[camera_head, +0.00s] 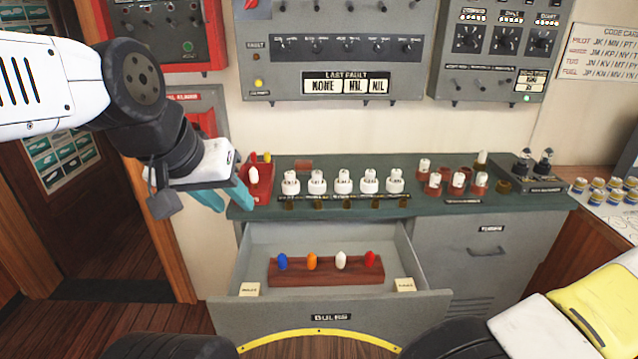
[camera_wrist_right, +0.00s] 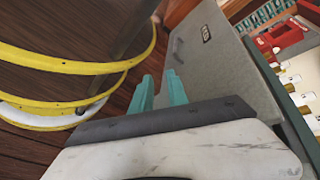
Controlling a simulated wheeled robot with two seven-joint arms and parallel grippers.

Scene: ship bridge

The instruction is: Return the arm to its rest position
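My left gripper (camera_head: 224,197) hangs at the left end of the green counter (camera_head: 430,208), its teal fingers apart with nothing visible between them. It is in front of and beside a red box (camera_head: 262,188) holding a few bulbs. My left arm comes in from the upper left, bent at the elbow. My right gripper shows in the right wrist view (camera_wrist_right: 158,92), fingers apart and empty, over the floor near the grey cabinet (camera_wrist_right: 205,60). In the head view only part of my right arm shows at the lower right; its gripper is out of sight.
The drawer (camera_head: 412,306) stands open, with a wooden rack (camera_head: 325,274) of blue, orange, white and red bulbs. White bulbs in sockets (camera_head: 343,182) line the counter. Reddish cups (camera_head: 458,182) and two dark levers (camera_head: 533,165) stand right. Panels hang above; a doorway opens left.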

